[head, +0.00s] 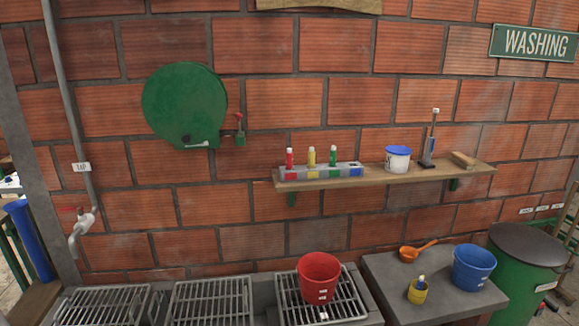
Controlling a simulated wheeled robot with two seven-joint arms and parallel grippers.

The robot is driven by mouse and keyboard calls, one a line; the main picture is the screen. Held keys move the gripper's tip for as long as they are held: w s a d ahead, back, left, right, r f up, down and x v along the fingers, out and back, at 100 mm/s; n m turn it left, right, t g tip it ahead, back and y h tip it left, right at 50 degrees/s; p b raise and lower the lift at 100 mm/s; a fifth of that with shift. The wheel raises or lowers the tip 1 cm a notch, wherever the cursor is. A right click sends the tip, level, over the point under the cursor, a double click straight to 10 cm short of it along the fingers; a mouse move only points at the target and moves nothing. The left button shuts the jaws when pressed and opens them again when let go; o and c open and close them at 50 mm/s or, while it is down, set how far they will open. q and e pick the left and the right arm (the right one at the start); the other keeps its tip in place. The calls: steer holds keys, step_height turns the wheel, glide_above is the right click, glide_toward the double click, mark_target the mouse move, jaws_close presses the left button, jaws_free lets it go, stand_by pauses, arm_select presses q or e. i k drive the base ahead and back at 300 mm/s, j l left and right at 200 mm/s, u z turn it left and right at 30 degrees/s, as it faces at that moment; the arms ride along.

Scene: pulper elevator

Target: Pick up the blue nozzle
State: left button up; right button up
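A grey nozzle rack (322,172) stands on the wall shelf. It holds a red nozzle (289,158), a yellow nozzle (311,157) and a green nozzle (333,155), all upright. A blue patch marks the rack's right end, and no nozzle stands above it. A small yellow cup (417,296) is on the grey ledge at the lower right. A small dark blue item with a pale part (421,281) sticks out of the cup; it may be the blue nozzle, but it is too small to be sure. Neither gripper is in view.
The wooden shelf (400,179) also holds a white bucket with a blue rim (398,159) and a brush. An orange ladle (410,254) and a blue bucket (473,268) flank the cup. A red bucket (319,277) stands on the right-hand sink grate. A green drum (525,262) is farther right.

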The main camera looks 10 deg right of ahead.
mark_target(421, 281)
steer(key=i+l+z, duration=0.15)
steer(key=l+z, duration=0.2)
steer(key=i+l+z, duration=0.3)
steer(key=l, duration=0.15)
steer(key=i+l+z, duration=0.2)
steer(key=z, duration=0.15)
steer(key=i+l, duration=0.2)
steer(key=l, duration=0.15)
steer(key=i+l+u, duration=0.15)
steer(key=l, duration=0.15)
steer(key=i+l, duration=0.2)
steer(key=l, duration=0.15)
steer(key=i+l+u, duration=0.15)
steer(key=l, duration=0.2)
steer(key=i+l, duration=0.15)
steer(key=l, duration=0.2)
steer(key=i+l+u, duration=0.1)
steer(key=l, duration=0.25)
steer(key=i+l+u, duration=0.1)
steer(key=l, duration=0.3)
steer(key=i+l, duration=0.2)
steer(key=l, duration=0.2)
steer(key=u, duration=0.05)
